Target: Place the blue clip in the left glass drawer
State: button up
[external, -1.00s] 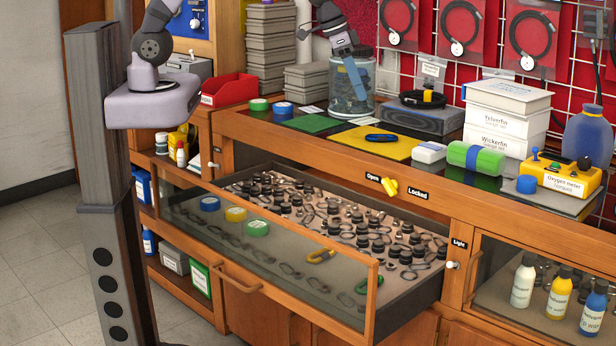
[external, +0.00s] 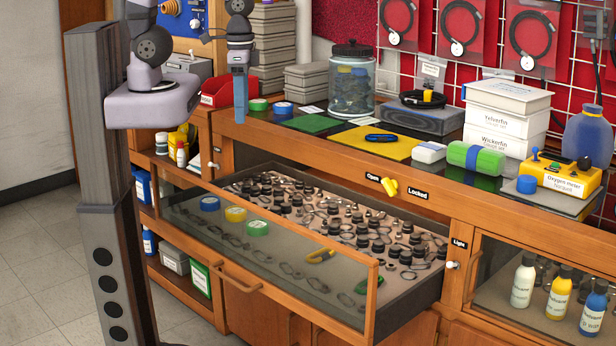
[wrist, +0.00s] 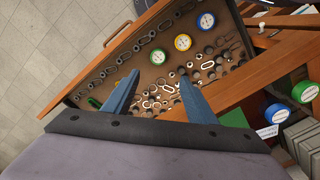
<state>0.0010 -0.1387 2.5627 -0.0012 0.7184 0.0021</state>
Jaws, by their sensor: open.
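The blue clip (external: 381,138) lies on a yellow mat (external: 372,149) on the counter; I do not see it in the wrist view. The left glass drawer (external: 378,290) is pulled out and full of small dark parts and rings; it fills the middle of the wrist view (wrist: 140,115). My gripper (external: 240,112) points down near the counter's left end, beside the red bin. In the wrist view my gripper (wrist: 159,77) has its blue fingers apart with nothing between them, over the drawer.
Inside the drawer are blue, yellow and green round labelled items (external: 236,214), a yellow clip (external: 320,256) and a green clip (external: 362,286). A lidded glass jar (external: 351,85) and a green mat (external: 310,124) stand left of the yellow mat. A white box (external: 429,152) sits right of it.

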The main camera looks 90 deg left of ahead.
jog(key=t+b, duration=0.1)
jog(key=t, duration=0.4)
send_near(381, 135)
jog(key=shift+w+d+f, duration=0.1)
jog(key=shift+w+d, duration=0.05)
jog(key=shift+w, duration=0.25)
jog(key=shift+g, duration=0.3)
jog(key=shift+p+x, duration=1.55)
jog(key=shift+x, duration=2.1)
jog(key=c, duration=1.2)
jog(key=shift+c, duration=0.2)
notch_tip(381, 135, up, 10)
jog(key=b, duration=0.3)
